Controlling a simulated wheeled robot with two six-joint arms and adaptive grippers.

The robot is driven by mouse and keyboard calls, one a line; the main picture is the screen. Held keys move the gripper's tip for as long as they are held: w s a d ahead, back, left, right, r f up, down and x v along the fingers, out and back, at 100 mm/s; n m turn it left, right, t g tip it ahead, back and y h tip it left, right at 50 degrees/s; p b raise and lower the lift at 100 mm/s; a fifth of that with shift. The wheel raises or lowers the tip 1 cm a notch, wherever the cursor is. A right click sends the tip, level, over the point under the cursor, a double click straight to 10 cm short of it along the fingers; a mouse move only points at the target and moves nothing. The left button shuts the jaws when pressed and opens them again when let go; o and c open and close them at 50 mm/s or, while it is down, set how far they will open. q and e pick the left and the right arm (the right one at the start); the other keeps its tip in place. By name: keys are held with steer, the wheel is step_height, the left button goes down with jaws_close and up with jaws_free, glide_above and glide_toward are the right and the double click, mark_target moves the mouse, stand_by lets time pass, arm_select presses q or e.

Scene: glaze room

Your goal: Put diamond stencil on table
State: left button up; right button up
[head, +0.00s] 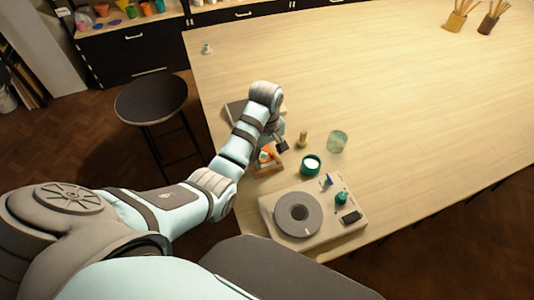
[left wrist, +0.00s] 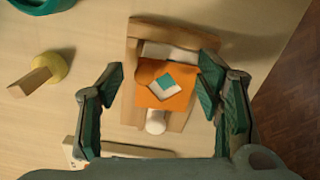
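The diamond stencil (left wrist: 180,99) is an orange piece with a diamond-shaped opening showing white and teal. It sits in a wooden holder (left wrist: 180,34) with white parts above and below it. In the head view the orange stencil (head: 265,155) is partly hidden by my arm, at the table's left side. My left gripper (left wrist: 162,78) is open, its teal-padded fingers on either side of the stencil. The right finger is close to the stencil's edge; contact cannot be told. In the head view my left gripper (head: 279,146) is over the holder. My right gripper is out of view.
On the table (head: 400,90), a banding wheel unit (head: 275,235) stands in front. A stool (head: 150,98) is at left. The table's middle is clear.

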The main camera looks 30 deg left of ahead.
arm_select(q)
steer(key=shift+s+d+r, duration=0.1)
steer(key=shift+d, duration=0.05)
steer(key=c, duration=1.3)
jaws_close()
steer(key=shift+r, duration=0.1)
